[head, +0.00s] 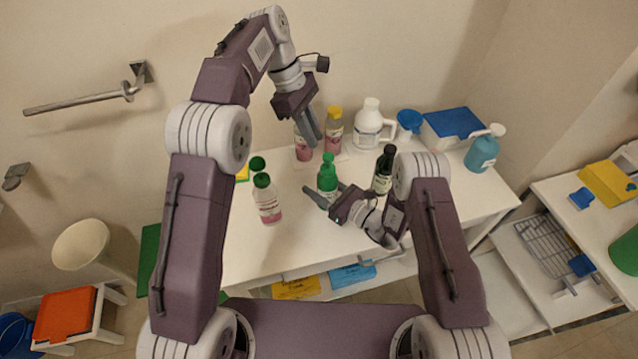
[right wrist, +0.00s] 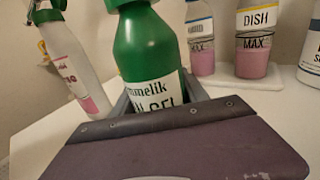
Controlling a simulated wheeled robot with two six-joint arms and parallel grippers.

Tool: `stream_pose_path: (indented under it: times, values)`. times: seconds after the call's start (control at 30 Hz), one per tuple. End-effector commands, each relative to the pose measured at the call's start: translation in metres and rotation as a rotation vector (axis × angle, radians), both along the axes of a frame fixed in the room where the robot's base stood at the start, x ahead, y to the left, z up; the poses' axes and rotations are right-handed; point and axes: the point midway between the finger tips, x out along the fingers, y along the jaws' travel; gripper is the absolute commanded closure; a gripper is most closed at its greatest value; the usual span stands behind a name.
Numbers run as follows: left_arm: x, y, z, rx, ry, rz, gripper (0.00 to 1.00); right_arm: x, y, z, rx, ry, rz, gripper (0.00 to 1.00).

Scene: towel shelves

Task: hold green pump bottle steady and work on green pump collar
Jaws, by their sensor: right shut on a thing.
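The green pump bottle (head: 327,181) stands upright on the white table. Its green pump collar (head: 328,161) is at the top. In the right wrist view the bottle (right wrist: 148,48) fills the middle, with a white label, and its top is cut off by the frame edge. My right gripper (head: 327,198) is shut on the green pump bottle, low on its body, from the right. My left gripper (head: 311,130) is above and behind the bottle, apart from it and pointing down. Its fingers show nearly edge-on, so their opening is unclear.
Pink-filled bottles (head: 334,133) stand behind on a white mat. A dark bottle (head: 383,170) stands close on the right. A green-capped bottle (head: 267,199) stands on the left. A white jug (head: 368,125), blue funnel (head: 409,121) and blue box (head: 452,125) line the back.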

Motion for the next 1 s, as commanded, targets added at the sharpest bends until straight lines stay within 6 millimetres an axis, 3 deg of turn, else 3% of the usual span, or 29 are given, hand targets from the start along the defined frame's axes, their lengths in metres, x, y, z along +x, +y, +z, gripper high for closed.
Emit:
stream_pose_path:
  times: [0.13,0.27,0.43,0.57,0.73,0.9,1.0]
  values:
    - [0.022,0.002,-0.004,-0.002,-0.15,-0.161,1.0,0.0,0.0,0.0,0.0,0.0,0.0,1.0]
    - [0.042,0.031,-0.048,0.117,-0.309,-0.457,1.0,0.0,0.0,0.0,0.0,0.0,0.0,1.0]
    - [0.032,0.051,-0.062,0.319,-0.493,-0.98,1.0,0.0,0.0,0.0,-0.001,0.001,0.0,1.0]
    - [0.004,0.045,-0.055,0.449,-0.607,-1.409,1.0,0.0,0.0,0.0,-0.001,0.001,0.0,1.0]
    - [-0.058,0.023,-0.039,0.57,-0.749,-1.914,1.0,0.0,0.0,0.0,0.0,0.001,0.0,1.0]
    - [-0.123,0.007,-0.026,0.609,-0.856,-2.14,1.0,0.0,0.0,0.0,0.0,0.001,0.0,1.0]
    - [-0.139,-0.004,-0.012,0.623,-0.926,-2.166,1.0,0.0,0.0,0.0,0.0,0.0,0.0,1.0]
